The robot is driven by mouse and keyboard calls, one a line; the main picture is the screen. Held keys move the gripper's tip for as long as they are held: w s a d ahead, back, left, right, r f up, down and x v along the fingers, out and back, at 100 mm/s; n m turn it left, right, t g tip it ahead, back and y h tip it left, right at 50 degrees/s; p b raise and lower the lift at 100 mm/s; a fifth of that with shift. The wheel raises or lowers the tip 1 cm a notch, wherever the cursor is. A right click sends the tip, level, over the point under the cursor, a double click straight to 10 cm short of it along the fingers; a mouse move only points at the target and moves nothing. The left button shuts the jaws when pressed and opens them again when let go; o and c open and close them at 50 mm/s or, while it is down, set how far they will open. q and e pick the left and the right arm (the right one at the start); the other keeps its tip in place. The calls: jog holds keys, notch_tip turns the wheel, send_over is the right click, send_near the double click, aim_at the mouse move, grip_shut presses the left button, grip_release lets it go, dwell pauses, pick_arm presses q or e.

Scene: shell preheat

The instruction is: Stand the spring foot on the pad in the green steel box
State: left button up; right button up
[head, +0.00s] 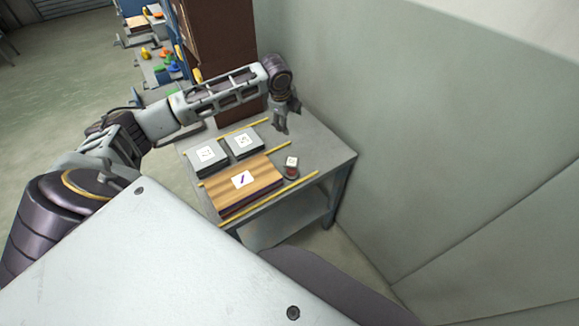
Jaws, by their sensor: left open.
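My left gripper (281,123) hangs open and empty over the back right part of a grey table (325,155), pointing down. I cannot make out a spring foot in this view. No box on the table is clearly green, and no pad can be told apart. Two dark grey flat boxes (206,165) (242,150) lie left of the gripper, each with a white card on top. A small dark red item (291,172) with a white card lies in front of the gripper, apart from it. My right gripper is not in view.
A wood-topped block (258,181) with a white card lies at the front of the table. Yellow strips (295,189) run across the tabletop. A tall brown cabinet (228,60) stands behind, and a pale wall (420,130) closes off the right side.

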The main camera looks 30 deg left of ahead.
aim_at(291, 161)
pick_arm(q)
jog(key=s+d+f+n+g+h, duration=0.1)
jog(key=s+d+n+g, duration=0.2)
jog(key=s, duration=0.3)
jog(key=shift+s+n+h, duration=0.2)
jog(key=shift+n+h, duration=0.2)
jog(key=shift+n, duration=0.2)
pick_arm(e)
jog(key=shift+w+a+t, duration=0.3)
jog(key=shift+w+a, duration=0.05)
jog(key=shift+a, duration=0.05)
pick_arm(q)
jog(key=shift+d, duration=0.15)
jog(key=shift+w+d+f, duration=0.1)
jog(key=shift+d+f, duration=0.05)
jog(key=shift+f, duration=1.3)
jog(key=shift+w+d+f, duration=0.1)
jog(key=shift+d+f, duration=0.1)
jog(key=shift+f, duration=1.2)
jog(key=shift+d+f, duration=0.15)
jog(key=shift+f, duration=1.3)
